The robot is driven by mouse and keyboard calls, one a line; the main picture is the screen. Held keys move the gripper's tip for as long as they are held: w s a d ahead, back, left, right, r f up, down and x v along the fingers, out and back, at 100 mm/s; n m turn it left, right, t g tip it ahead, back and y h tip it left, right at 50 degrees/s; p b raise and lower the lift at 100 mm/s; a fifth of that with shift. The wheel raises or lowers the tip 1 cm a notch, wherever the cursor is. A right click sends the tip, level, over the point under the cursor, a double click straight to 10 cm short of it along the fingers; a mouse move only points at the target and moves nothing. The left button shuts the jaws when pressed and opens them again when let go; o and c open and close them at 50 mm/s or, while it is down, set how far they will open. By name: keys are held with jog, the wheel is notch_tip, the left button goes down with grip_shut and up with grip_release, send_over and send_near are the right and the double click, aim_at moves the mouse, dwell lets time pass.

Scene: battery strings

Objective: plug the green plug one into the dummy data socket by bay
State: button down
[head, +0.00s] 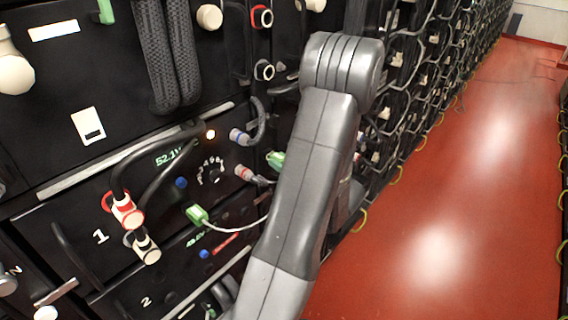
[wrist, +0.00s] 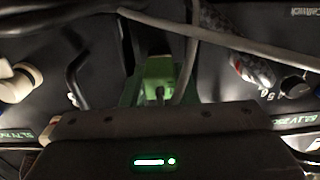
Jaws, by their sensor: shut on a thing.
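In the wrist view a green plug (wrist: 158,72) sits just beyond the dark body of my gripper (wrist: 158,103), with a dark cable beside it. My gripper is shut on this plug; its fingertips are mostly hidden. In the head view my arm hides my gripper. There, one green plug (head: 197,215) with a white cable is at the front of a battery bay, the cable running right behind my arm. Another green plug (head: 276,159) shows beside my arm's left edge. I cannot tell which socket is the dummy data socket, nor whether the held plug touches one.
Black battery modules with thick black cables, a red connector (head: 123,208) and a blue-ended connector (head: 239,136) fill the left. A grey cable (wrist: 210,32) crosses the wrist view above the plug. The red floor (head: 470,160) at right is clear.

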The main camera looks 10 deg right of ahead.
jog(key=shift+w+a, duration=0.25)
jog(key=shift+w, duration=0.05)
jog(key=c, duration=1.1)
grip_release()
jog(key=shift+o, duration=0.2)
jog(key=b+v, duration=0.2)
jog(key=v, duration=1.1)
jog(key=shift+s+d+b, duration=0.25)
jog(key=shift+s+b, duration=0.05)
jog(key=shift+b, duration=0.1)
jog(key=p+x, duration=0.2)
jog(key=x, duration=1.2)
jog(key=shift+p, duration=0.3)
jog(key=shift+s+d, duration=0.1)
jog(key=shift+s, duration=0.05)
